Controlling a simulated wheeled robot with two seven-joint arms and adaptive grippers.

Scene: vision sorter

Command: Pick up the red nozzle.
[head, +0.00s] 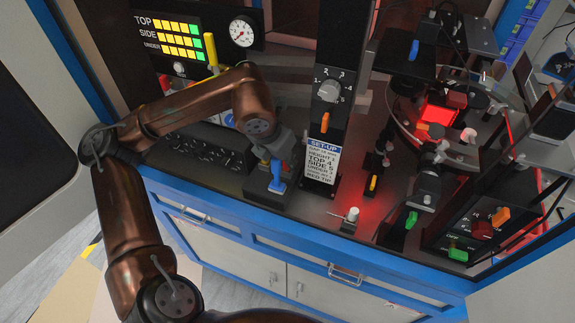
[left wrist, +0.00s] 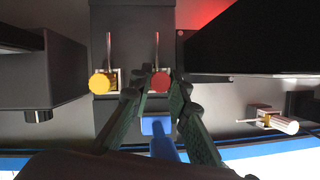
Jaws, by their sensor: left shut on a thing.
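The red nozzle (left wrist: 160,82) shows its round red end in the left wrist view, in a holder on a dark block. My left gripper (left wrist: 160,75) has its two dark fingers on either side of it, shut on it. A yellow nozzle (left wrist: 99,83) sits just to the left in the same block, clear of the fingers. In the head view my left gripper (head: 277,152) is at the rack near the cabinet's front edge, and its fingers mostly hide the red nozzle. My right gripper is not in view.
A blue part (left wrist: 158,127) lies just below the fingers. A tall black panel with a knob (head: 329,90) and a set-up card (head: 321,161) stands close right of the gripper. A small metal valve (head: 350,215) is at the front edge. A red-lit turntable machine (head: 438,114) is further right.

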